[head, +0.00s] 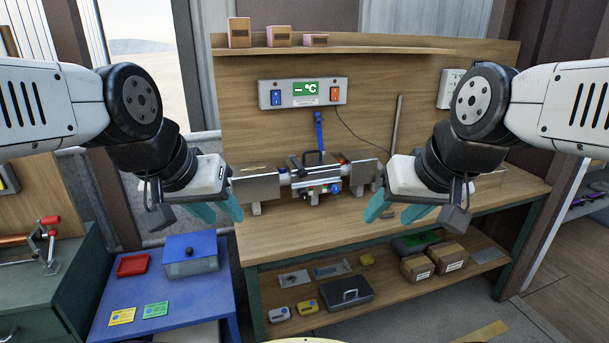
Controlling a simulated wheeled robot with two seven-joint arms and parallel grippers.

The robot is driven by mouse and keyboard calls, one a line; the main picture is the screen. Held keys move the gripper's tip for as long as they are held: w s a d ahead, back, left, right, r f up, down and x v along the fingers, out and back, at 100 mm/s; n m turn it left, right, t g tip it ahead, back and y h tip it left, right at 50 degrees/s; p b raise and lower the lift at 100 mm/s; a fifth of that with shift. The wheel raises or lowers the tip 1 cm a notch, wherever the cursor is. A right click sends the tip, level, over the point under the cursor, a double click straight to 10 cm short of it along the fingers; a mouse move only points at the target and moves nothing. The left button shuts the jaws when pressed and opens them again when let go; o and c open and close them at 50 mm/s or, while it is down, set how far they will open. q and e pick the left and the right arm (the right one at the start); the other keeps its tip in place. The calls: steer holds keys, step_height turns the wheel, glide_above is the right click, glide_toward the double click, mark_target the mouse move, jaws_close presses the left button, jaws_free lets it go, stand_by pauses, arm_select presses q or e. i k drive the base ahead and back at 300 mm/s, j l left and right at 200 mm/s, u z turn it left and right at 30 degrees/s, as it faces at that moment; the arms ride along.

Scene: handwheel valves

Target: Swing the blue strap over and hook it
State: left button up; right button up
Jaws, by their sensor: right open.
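The blue strap (319,131) stands upright behind the black-handled clamp device (314,162) on the workbench. Its upper end is free, and its lower end meets the back of the device. Small red, green and blue parts (324,190) show on the front of the device; a hook cannot be made out clearly. My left gripper (218,209) is open and empty, in front and left of the device. My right gripper (392,212) is open and empty, in front and right of it. Neither touches the strap.
Metal plates (255,188) flank the device. A display box (303,93) is on the back panel, below a shelf (350,50) with small boxes. A grey bar (396,125) leans at right. The benchtop's front strip is clear. A blue table (165,300) stands at lower left.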

mark_target(317, 114)
steer(key=i+l+u, duration=0.1)
steer(key=l+u, duration=0.2)
steer(key=l, duration=0.65)
steer(key=l+u, duration=0.3)
steer(key=l, duration=0.6)
steer(key=i, duration=1.25)
